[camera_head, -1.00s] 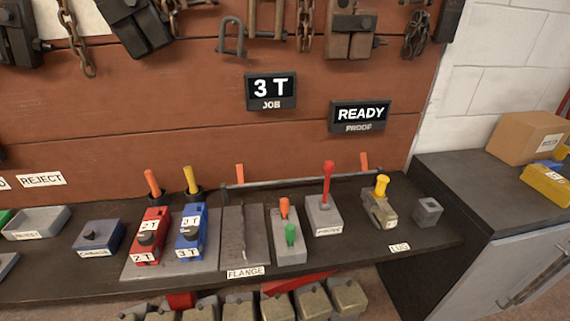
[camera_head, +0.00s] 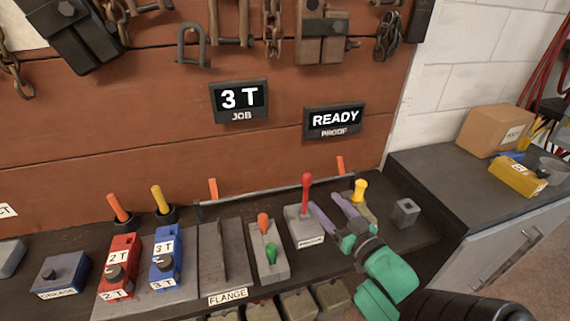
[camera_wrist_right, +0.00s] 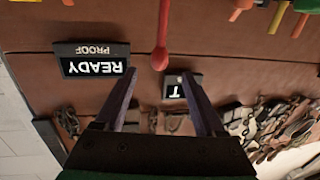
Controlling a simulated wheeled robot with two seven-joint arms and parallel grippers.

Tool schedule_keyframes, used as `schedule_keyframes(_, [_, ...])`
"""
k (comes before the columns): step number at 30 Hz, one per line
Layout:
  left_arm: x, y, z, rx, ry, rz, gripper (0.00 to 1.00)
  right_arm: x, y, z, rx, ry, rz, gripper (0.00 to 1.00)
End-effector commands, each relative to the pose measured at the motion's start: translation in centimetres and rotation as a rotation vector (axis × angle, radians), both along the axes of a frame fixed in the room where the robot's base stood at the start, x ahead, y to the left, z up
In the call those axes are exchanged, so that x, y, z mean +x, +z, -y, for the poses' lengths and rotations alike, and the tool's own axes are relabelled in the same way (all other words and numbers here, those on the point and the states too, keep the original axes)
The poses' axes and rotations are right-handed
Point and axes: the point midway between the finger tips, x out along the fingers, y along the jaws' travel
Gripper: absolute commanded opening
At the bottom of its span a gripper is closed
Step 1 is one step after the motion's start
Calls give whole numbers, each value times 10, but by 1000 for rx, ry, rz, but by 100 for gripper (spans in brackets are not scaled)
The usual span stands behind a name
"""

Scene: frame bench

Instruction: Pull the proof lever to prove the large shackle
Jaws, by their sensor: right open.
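The red proof lever (camera_head: 306,190) stands upright on a small grey box (camera_head: 304,232) on the bench. In the right wrist view the red lever (camera_wrist_right: 161,45) shows upside down, its round knob near the gap between my fingertips. My right gripper (camera_head: 322,204) is open and empty, its purple fingers just right of the lever and apart from it. The yellow-topped piece (camera_head: 360,188) at the lug is partly hidden behind my right gripper. I cannot tell whether it is the large shackle. My left gripper is not in view.
The job sign (camera_head: 240,100) reads 3 T and the proof sign (camera_head: 335,121) reads READY. A box with orange and green levers (camera_head: 267,255) stands left of the proof lever. Red 2 T (camera_head: 119,268) and blue 3 T (camera_head: 165,262) units stand further left. A small grey block (camera_head: 404,212) stands right.

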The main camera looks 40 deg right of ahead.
Motion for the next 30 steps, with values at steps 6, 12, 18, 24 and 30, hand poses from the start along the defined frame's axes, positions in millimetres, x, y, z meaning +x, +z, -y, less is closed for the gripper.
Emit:
schedule_keyframes(6, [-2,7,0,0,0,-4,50,27,5,3,-1,1,9,72])
schedule_keyframes(12, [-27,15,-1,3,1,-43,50,78,5,11,-1,0,8,72])
schedule_keyframes(18, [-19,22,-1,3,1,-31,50,125,3,18,-1,-1,5,72])
schedule_keyframes(24, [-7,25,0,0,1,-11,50,143,1,20,0,0,3,72])
schedule_keyframes(30, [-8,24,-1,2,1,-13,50,144,0,20,0,0,2,72])
